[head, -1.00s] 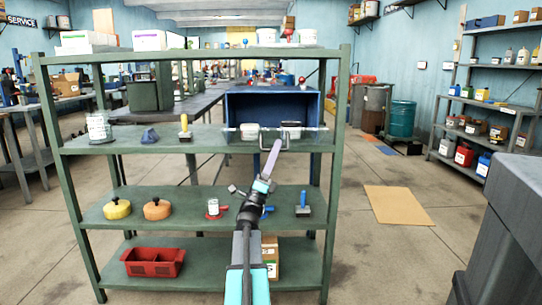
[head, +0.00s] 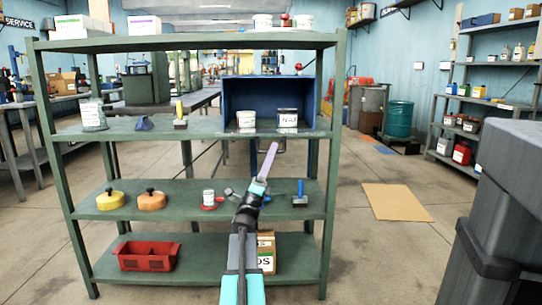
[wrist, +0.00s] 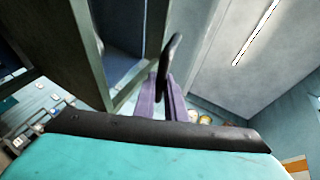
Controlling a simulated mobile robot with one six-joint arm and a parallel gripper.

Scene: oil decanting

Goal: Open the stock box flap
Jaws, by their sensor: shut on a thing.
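The blue stock box (head: 269,92) stands at the right end of the rack's second shelf, its front open to view. A thin pale edge of the flap (head: 300,134) shows at the box's lower front; its exact angle is hard to tell. My gripper (head: 270,149) is at that front edge, its purple fingers pointing up. In the wrist view the fingers (wrist: 165,100) are shut on a dark looped handle (wrist: 172,55). In the head view the fingers partly cover the handle.
The green rack (head: 200,186) holds pots and tools below. A dark block (head: 500,215) stands close at the right. Floor around the tan mat (head: 396,202) is clear.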

